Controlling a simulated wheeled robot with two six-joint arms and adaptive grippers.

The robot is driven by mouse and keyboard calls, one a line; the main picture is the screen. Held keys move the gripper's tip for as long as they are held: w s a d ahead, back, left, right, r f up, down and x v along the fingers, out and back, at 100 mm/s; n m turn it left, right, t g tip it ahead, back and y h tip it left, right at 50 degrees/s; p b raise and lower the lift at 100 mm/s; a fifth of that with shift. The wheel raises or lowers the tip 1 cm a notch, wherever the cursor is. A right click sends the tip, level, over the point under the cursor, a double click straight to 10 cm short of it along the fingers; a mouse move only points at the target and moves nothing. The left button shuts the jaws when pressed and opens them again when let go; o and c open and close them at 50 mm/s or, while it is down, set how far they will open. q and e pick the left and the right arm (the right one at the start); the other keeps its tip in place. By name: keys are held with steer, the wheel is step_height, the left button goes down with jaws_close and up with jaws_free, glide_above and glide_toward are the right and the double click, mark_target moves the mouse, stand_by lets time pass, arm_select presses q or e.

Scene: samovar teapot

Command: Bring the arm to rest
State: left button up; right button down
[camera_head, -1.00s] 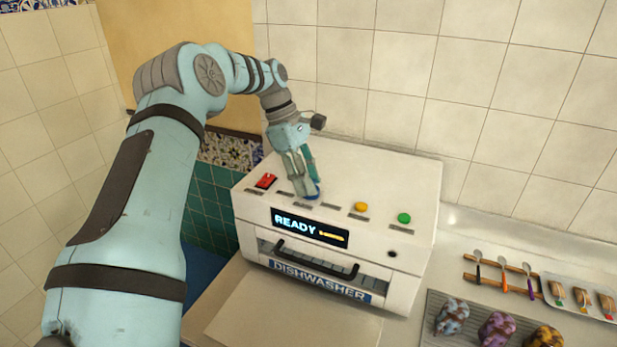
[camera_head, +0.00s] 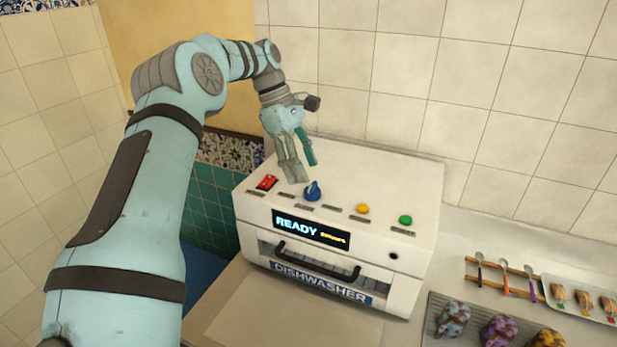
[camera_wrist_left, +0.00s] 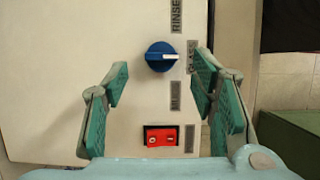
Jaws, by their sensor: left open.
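My left gripper (camera_head: 303,172) is open and empty above the top of the white dishwasher (camera_head: 372,180), just behind and above its blue knob (camera_head: 313,191). In the left wrist view the two teal fingers (camera_wrist_left: 160,84) are spread wide, with the blue knob (camera_wrist_left: 161,57) showing beyond and between them, apart from both. The knob's white pointer faces the middle of three labels, which appears to read GLASS. The red switch (camera_head: 266,182) sits left of the knob, and it also shows in the left wrist view (camera_wrist_left: 161,136). The display (camera_head: 311,228) reads READY. My right gripper is out of view.
A yellow button (camera_head: 362,209) and a green button (camera_head: 405,220) are on the dishwasher's right side. Spoons on a wooden rack (camera_head: 483,283), a striped mat (camera_head: 437,310) with colourful lumpy items, and a white tray (camera_head: 551,290) lie to the right. The tiled wall stands close behind.

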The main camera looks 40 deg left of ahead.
arm_select(q)
steer(key=v, duration=0.3)
steer(key=shift+a+r, duration=0.15)
steer(key=shift+r, duration=0.1)
